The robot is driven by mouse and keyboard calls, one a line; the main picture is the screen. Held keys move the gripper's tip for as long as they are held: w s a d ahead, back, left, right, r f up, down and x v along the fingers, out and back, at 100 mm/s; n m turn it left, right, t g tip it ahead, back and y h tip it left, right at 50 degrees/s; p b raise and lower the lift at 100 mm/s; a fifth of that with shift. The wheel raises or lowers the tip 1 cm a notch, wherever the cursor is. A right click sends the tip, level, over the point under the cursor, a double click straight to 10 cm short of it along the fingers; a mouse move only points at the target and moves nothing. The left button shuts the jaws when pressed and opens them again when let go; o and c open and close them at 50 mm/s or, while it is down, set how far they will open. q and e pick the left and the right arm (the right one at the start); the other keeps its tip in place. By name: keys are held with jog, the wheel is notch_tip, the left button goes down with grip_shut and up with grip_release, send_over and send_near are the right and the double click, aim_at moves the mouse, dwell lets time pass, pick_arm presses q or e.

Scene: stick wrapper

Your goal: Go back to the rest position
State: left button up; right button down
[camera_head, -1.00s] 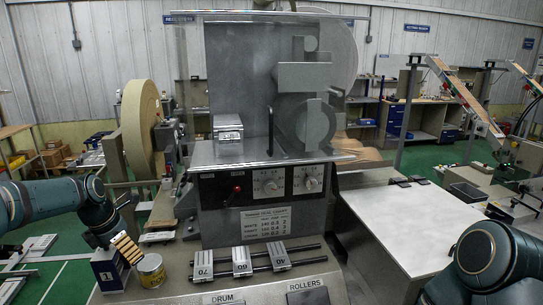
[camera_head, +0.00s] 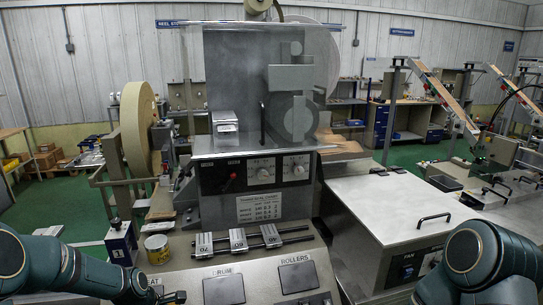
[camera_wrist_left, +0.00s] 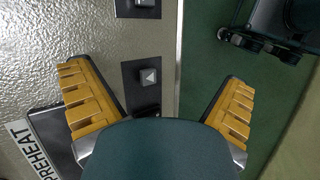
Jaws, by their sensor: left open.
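My left arm comes in at the lower left of the head view, and its gripper (camera_head: 168,297) is at the bottom edge, partly cut off. In the left wrist view the left gripper (camera_wrist_left: 158,85) has its two yellow ribbed fingers spread wide with nothing between them.
The wrapping machine (camera_head: 235,185) stands ahead, with its console (camera_head: 225,262) and several weights (camera_head: 238,239) on rods. A yellow tin (camera_head: 157,249) and a box marked 1 (camera_head: 121,244) stand left of the console. A metal lid with handles (camera_head: 390,205) is at right.

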pick_arm(q)
jog(key=s+d+f+m+g, duration=0.1)
jog(key=s+d+f+m, duration=0.4)
jog(key=s, duration=0.3)
jog(key=s+d+f+m, duration=0.5)
jog(key=s, duration=0.3)
jog(key=s+d+f+m+g, duration=0.1)
jog(key=s+d+f+m, duration=0.35)
jog(key=s, duration=0.45)
jog(key=w+d+f+m+t+b, duration=0.2)
jog(key=w+f+b, duration=0.3)
jog(key=b, duration=0.5)
jog(key=shift+w+d+h, duration=0.15)
jog(key=shift+w+h, duration=0.15)
jog(key=shift+w, duration=0.6)
jog(key=shift+f, duration=0.1)
